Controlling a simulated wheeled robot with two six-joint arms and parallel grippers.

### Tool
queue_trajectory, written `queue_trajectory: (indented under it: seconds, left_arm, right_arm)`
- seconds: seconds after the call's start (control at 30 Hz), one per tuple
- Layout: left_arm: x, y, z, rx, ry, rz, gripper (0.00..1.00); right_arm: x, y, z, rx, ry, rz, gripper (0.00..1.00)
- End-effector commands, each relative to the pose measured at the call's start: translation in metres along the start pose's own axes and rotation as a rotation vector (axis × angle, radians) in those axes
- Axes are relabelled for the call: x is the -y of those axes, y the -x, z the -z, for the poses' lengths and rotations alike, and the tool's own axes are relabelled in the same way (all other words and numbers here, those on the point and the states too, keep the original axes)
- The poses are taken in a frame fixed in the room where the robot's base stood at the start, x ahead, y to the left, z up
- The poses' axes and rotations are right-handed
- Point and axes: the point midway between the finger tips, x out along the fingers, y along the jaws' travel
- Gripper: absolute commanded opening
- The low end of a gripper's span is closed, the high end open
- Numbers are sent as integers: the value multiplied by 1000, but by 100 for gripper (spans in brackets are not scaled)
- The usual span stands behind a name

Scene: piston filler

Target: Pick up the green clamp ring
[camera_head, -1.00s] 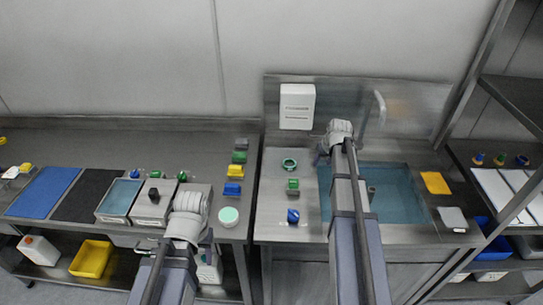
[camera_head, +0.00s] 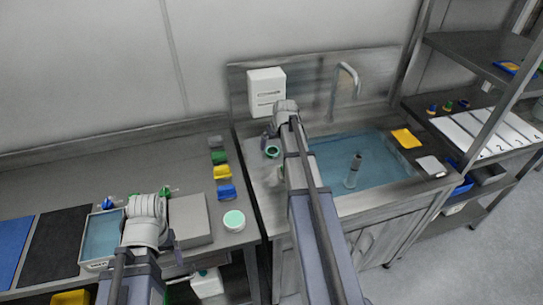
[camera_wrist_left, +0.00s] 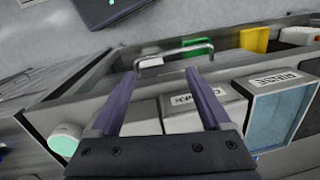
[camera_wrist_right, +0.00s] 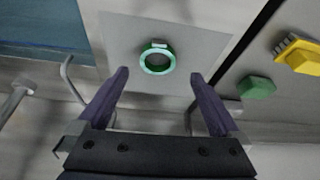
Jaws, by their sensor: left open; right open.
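The green clamp ring (camera_head: 273,152) lies on the steel counter left of the sink, close by my right gripper in the head view. In the right wrist view the ring (camera_wrist_right: 157,72) lies on a pale grey square patch, ahead of and between the open fingers of my right gripper (camera_wrist_right: 160,74). Nothing is between those fingers. My left gripper (camera_wrist_left: 162,76) is open and empty over the left bench's front edge, with a metal bar handle beyond its fingertips.
The sink (camera_head: 335,165) holds water and an upright grey cylinder (camera_head: 354,170). A faucet (camera_head: 347,75) and a white box (camera_head: 266,91) are behind. Green (camera_head: 220,158), yellow (camera_head: 222,172) and blue (camera_head: 226,192) parts and a mint-topped round tub (camera_head: 234,220) are on the left bench.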

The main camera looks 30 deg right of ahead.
Motion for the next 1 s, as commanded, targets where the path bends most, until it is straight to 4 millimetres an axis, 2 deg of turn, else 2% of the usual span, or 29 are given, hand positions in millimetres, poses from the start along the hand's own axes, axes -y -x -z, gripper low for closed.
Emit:
queue_trajectory:
  seconds: [0.27, 0.67, 0.93, 1.0]
  left_arm:
    - [-1, -8, 1, 0, 0, 0, 81]
    - [-5, -51, 3, 0, 0, 0, 81]
    - [-5, -50, 3, 0, 0, 0, 81]
    - [-5, -50, 3, 0, 0, 0, 81]
  right_arm:
    - [0, -9, 0, 0, 0, 0, 100]
    - [-4, -55, -2, 0, 0, 0, 100]
    - [-4, -55, 0, 0, 0, 0, 100]
    - [-4, -55, 0, 0, 0, 0, 94]
